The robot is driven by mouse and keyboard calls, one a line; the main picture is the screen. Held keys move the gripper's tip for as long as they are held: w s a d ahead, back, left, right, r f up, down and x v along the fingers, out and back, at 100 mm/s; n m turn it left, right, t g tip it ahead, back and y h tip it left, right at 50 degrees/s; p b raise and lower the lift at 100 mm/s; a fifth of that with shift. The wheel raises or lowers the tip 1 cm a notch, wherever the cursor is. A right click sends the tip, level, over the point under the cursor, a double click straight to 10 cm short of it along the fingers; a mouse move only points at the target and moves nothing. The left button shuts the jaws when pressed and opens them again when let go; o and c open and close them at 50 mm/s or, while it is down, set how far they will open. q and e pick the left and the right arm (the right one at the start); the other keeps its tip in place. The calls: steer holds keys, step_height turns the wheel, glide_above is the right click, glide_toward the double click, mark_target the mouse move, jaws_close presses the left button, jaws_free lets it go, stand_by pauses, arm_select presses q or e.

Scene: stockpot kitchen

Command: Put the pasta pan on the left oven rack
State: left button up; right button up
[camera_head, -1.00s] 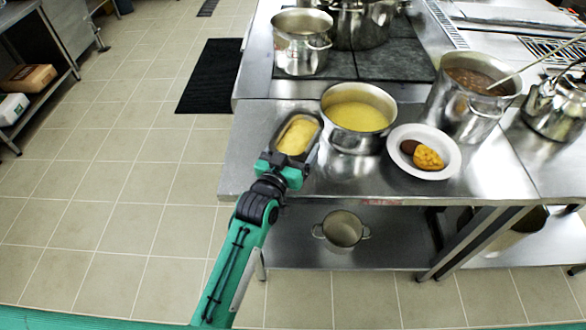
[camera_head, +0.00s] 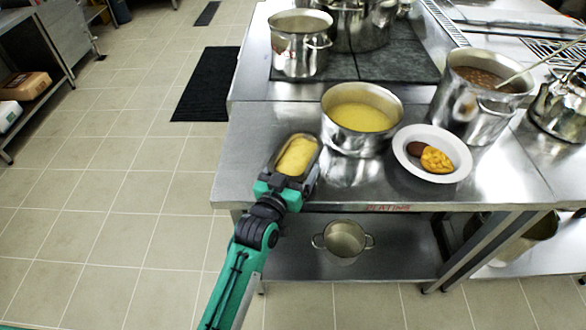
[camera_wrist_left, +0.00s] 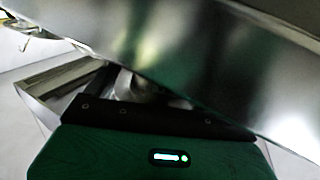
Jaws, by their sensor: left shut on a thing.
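The pasta pan (camera_head: 297,156), a small oblong metal pan with yellow food in it, is in the head view, over the left front part of the steel table. My left gripper (camera_head: 286,186) is shut on the pan's near end. The pan looks about level; I cannot tell if it clears the table. In the left wrist view a blurred shiny metal surface (camera_wrist_left: 190,50) fills the upper part, above my gripper's dark front edge. No oven rack is visible. My right gripper is not in view.
A pot of yellow soup (camera_head: 361,116) stands just right of the pan, with a white plate of food (camera_head: 432,174) beyond. A stew pot (camera_head: 478,92) stands at the right. A small pot (camera_head: 344,240) sits on the lower shelf. The tiled floor (camera_head: 110,210) at left is clear.

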arm_select(q)
steer(key=shift+r, duration=0.1)
steer(key=o, duration=1.2)
steer(key=shift+f, duration=0.25)
